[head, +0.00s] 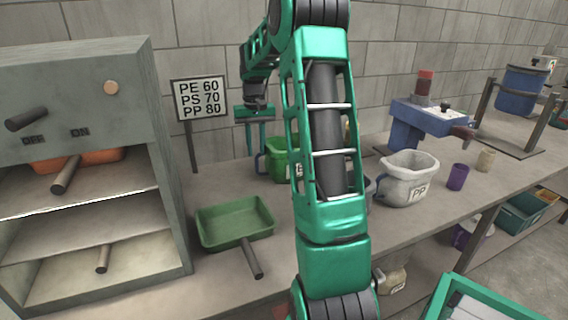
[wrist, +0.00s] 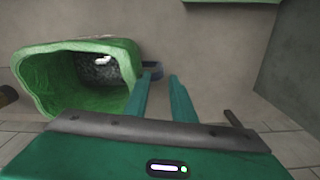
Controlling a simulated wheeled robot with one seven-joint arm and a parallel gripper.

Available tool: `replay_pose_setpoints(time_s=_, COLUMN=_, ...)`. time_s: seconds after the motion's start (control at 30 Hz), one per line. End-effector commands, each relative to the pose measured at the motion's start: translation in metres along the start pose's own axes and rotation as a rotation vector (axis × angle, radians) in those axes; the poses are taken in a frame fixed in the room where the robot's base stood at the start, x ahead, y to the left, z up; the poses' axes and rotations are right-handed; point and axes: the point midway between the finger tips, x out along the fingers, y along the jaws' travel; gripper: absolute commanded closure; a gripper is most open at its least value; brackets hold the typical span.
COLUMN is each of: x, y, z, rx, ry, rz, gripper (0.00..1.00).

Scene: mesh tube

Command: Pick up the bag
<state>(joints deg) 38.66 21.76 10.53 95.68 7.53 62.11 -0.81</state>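My gripper (head: 255,138) is over the bench at the back, its fingers pointing down. In the wrist view its two green fingers (wrist: 160,77) are apart, with nothing seen held between them. A green open-topped container (head: 280,162) stands just right of and below the gripper, partly hidden by my arm. It fills the left of the wrist view (wrist: 40,70), with grey and white contents inside. A blue-grey handle-like loop (wrist: 153,67) shows by the fingertips. A pale open container marked PP (head: 408,182) stands farther right. I cannot tell which one is the bag.
A green tray with a handle (head: 232,225) lies on the bench at front left. A grey oven-like cabinet (head: 80,90) stands at left, beside a sign (head: 199,97).

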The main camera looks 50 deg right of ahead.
Motion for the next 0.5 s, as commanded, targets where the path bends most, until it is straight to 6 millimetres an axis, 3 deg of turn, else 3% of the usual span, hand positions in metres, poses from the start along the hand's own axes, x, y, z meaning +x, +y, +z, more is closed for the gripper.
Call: replay_pose_setpoints(time_s=0.5, x=0.054, y=-0.001, z=0.001, rx=0.001, ry=-0.002, rz=0.0, gripper=0.77)
